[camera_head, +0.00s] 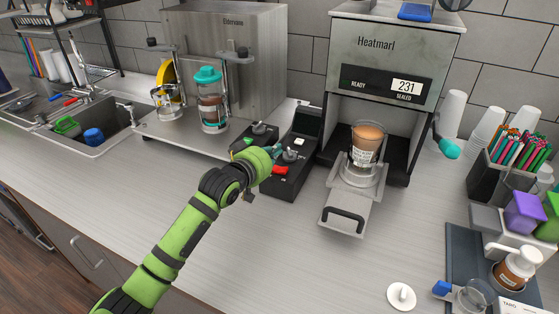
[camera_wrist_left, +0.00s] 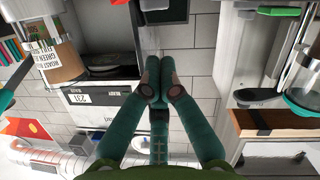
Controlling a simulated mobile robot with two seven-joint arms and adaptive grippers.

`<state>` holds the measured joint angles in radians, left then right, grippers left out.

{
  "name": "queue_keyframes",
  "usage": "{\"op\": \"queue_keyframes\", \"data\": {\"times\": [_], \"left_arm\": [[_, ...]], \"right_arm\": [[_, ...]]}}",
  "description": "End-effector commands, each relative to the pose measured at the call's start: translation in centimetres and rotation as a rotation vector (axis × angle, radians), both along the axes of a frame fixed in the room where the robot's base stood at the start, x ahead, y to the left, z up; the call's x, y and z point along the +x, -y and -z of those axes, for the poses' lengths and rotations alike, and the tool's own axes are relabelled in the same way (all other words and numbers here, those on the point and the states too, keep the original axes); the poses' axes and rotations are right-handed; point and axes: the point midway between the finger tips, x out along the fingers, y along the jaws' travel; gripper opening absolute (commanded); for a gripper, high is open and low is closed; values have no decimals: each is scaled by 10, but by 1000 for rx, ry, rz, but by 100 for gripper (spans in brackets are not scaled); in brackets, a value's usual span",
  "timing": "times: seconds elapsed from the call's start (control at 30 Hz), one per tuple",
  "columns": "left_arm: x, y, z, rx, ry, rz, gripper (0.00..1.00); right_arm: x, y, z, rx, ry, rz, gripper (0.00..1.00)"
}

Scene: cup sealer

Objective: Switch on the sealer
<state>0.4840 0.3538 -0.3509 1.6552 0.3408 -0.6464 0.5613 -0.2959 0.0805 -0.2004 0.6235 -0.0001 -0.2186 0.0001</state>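The sealer (camera_head: 392,62) is the grey "Heatmarl" machine in the head view. Its display (camera_head: 385,86) reads "READY" and "231 SEALED". Its drawer (camera_head: 345,212) is pulled out toward me, with a filled brown cup (camera_head: 367,142) standing upright in the holder. A teal-ended lever (camera_head: 448,148) is on its right side. My left gripper (camera_head: 276,153) is over the black control box left of the sealer, apart from the sealer. In the left wrist view its teal fingers (camera_wrist_left: 160,82) have their tips together, with nothing seen between them. The display shows upside down there (camera_wrist_left: 82,98). My right gripper is not in view.
The black control box (camera_head: 290,186) with knobs and a red part stands between the sealer and the "Edemone" machine (camera_head: 236,60). White cups (camera_head: 486,130) and a straw holder (camera_head: 497,182) stand at the right. The counter in front is mostly clear; a white lid-like piece (camera_head: 401,295) lies there.

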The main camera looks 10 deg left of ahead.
Motion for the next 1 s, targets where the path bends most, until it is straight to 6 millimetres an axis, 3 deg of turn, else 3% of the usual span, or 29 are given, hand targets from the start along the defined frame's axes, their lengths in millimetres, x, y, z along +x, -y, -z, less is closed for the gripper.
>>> {"op": "queue_keyframes", "data": {"times": [0.23,0.7,0.87,1.0], "left_arm": [[-2,12,30,0,-2,0,0],[-3,15,38,1,0,0,0],[6,17,49,69,12,1,0],[6,20,53,184,33,1,0]], "right_arm": [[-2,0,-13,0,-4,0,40],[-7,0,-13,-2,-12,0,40],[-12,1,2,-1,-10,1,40],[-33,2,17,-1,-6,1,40]]}}
